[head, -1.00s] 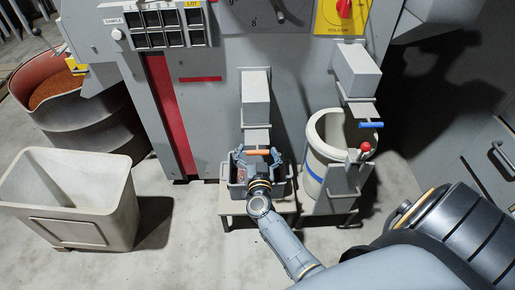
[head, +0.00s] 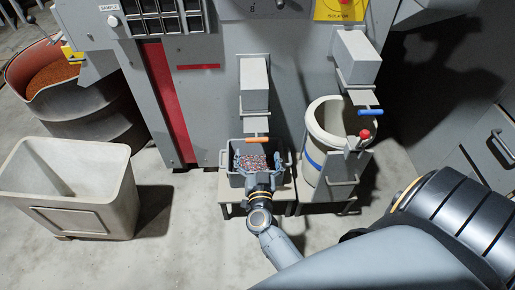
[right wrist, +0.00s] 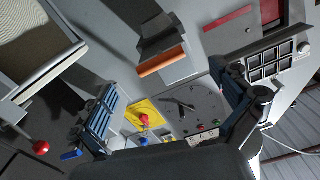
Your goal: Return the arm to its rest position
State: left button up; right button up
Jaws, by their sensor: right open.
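My right gripper (head: 258,166) is open and empty in the head view, its fingers spread over a grey bin (head: 237,180) of mixed reddish and grey scrap (head: 253,161). It sits just below an orange handle (head: 256,140) on a grey chute (head: 254,84), apart from it. In the right wrist view the two blue-padded fingers (right wrist: 170,104) stand wide apart with nothing between them. The orange handle (right wrist: 162,62) shows beyond them, clear of the fingers. My right arm comes in from the lower right. My left gripper is not in view.
A second chute with a blue handle (head: 370,113) and a red knob (head: 365,134) stands right, by a pale round drum (head: 317,150). A pale empty tub (head: 70,215) and a drum of orange granules (head: 100,115) stand left. Floor between tub and bin is clear.

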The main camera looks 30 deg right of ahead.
jog(key=s+a+f+n+g+y, duration=0.1)
jog(key=s+a+f+n+y, duration=0.1)
jog(key=a+f+n+y, duration=0.75)
jog(key=s+a+f+g+y, duration=0.1)
jog(key=s+a+f+g, duration=0.25)
jog(key=s+f, duration=0.3)
jog(key=s+a+f+g+y, duration=0.1)
jog(key=s+a+f+g, duration=0.1)
jog(key=s+f+g, duration=0.4)
jog(key=s+d+f+n+g+h, duration=0.1)
jog(key=s+d+f, duration=0.25)
jog(key=s, duration=0.25)
jog(key=s+d+f+g+h, duration=0.1)
jog(key=s+d+f+g, duration=0.1)
jog(key=s+f, duration=0.25)
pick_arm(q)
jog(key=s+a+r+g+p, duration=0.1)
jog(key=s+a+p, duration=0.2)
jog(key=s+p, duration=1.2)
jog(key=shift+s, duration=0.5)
pick_arm(e)
jog(key=s+d+r, duration=0.2)
jog(key=s, duration=1.4)
jog(key=shift+s+g, duration=0.15)
jog(key=shift+g, duration=0.3)
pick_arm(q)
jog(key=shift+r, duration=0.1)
pick_arm(e)
jog(key=shift+d+n, duration=0.1)
jog(key=shift+n, duration=0.15)
